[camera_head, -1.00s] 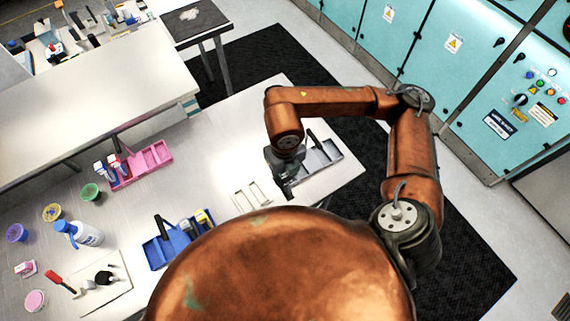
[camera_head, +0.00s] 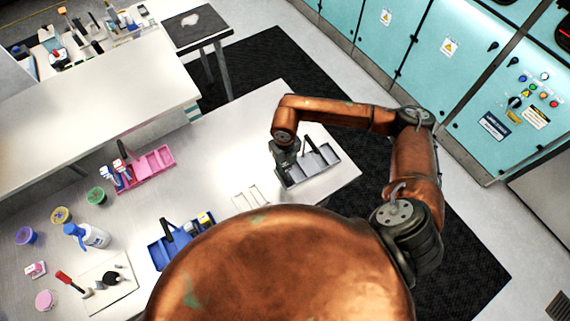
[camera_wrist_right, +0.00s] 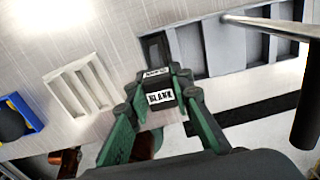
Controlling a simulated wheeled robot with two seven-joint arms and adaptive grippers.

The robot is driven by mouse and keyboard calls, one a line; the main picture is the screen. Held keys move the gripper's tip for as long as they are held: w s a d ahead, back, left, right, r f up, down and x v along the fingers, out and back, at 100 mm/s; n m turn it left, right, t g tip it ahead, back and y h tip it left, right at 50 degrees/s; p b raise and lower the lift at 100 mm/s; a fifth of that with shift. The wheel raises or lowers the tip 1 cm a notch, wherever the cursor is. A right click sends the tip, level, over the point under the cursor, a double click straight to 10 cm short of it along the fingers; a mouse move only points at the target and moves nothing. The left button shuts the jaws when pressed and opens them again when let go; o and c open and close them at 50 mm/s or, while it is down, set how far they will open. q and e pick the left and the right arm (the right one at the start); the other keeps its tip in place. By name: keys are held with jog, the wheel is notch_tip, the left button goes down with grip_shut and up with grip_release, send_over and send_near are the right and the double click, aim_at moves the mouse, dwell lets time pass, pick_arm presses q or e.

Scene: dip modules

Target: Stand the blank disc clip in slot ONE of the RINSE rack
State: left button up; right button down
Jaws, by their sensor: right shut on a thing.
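My right gripper (camera_wrist_right: 162,95) is shut on the blank disc clip (camera_wrist_right: 160,97), whose white label reads BLANK in the right wrist view. In the head view the right gripper (camera_head: 284,167) is at the left end of a grey slotted rack (camera_head: 325,170) with a dark handle. The rack also shows behind the clip in the right wrist view (camera_wrist_right: 232,50). The clip is in front of the rack's left end slot, and I cannot tell whether it is inside it. No rack lettering is readable, so I cannot confirm RINSE. My left gripper is not in view.
A white slotted holder (camera_head: 260,192) lies left of the grey rack. A blue tray (camera_head: 160,257) and a pink tray (camera_head: 160,158) stand further left, with cups and a spray bottle (camera_head: 95,236). The table behind the grey rack is clear.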

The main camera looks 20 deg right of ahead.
jog(key=shift+f, duration=0.15)
jog(key=shift+f, duration=0.15)
jog(key=c, duration=1.7)
grip_release()
jog(key=shift+r, duration=0.2)
jog(key=shift+w+r, duration=0.1)
jog(key=shift+r, duration=0.25)
notch_tip(320, 180, up, 11)
jog(key=b, duration=0.3)
jog(key=shift+r, duration=0.1)
